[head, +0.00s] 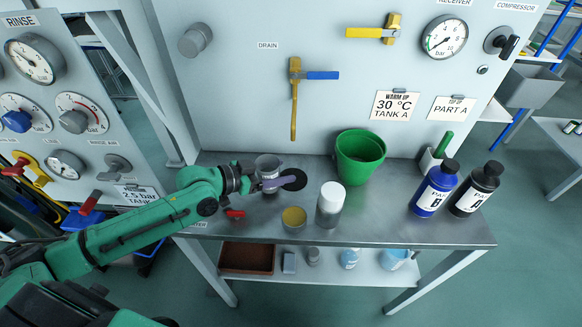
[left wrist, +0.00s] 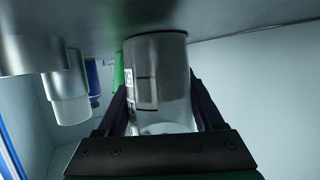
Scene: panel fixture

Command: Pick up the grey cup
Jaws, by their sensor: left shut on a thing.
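The grey cup (head: 268,163) is at the back left of the metal table, partly hidden by my left gripper (head: 266,181). In the left wrist view the cup (left wrist: 160,75) is a grey, see-through vessel with dark marks and a pale label on its side. It sits between the two dark fingers of my left gripper (left wrist: 163,118), which is shut on it. I cannot tell whether the cup touches the tabletop. My right gripper is not in view.
The table (head: 390,228) also holds a small yellow-topped tin (head: 294,218), a white-capped jar (head: 330,205), a green bucket (head: 360,157), a blue bottle (head: 434,190) and a black bottle (head: 475,190). A dark disc (head: 294,180) is beside the gripper. The panel (head: 250,90) rises behind.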

